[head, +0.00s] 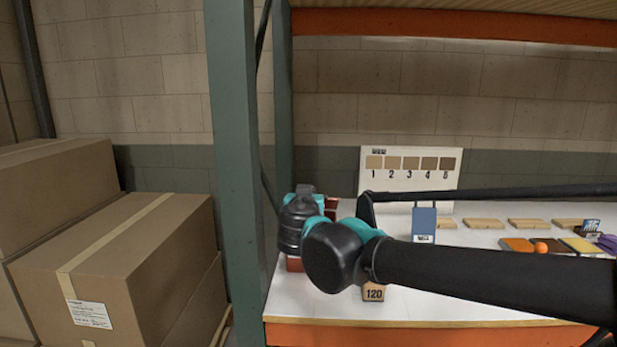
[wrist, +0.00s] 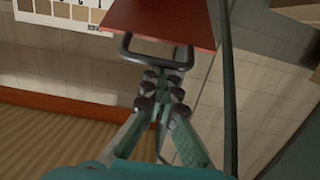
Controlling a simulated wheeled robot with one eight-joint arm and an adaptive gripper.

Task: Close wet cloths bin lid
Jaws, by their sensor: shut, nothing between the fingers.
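A red panel (wrist: 160,22), which looks like the lid of the wet cloths bin, fills the top middle of the wrist view. A dark loop handle (wrist: 128,46) sticks out from its near edge. My gripper (wrist: 163,80) is shut and empty, its fingertips at or just short of the handle; I cannot tell if they touch. In the head view my arm hides the gripper and most of the red bin (head: 294,264), which stands at the left end of the white bench. Only small red parts show around my wrist.
A green rack post (head: 235,160) stands close left of the bin, with cardboard boxes (head: 130,260) beyond. A numbered colour chart (head: 410,175) stands behind. A block marked 120 (head: 374,293), a blue card (head: 424,222) and wooden blocks (head: 485,223) sit on the bench (head: 330,308).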

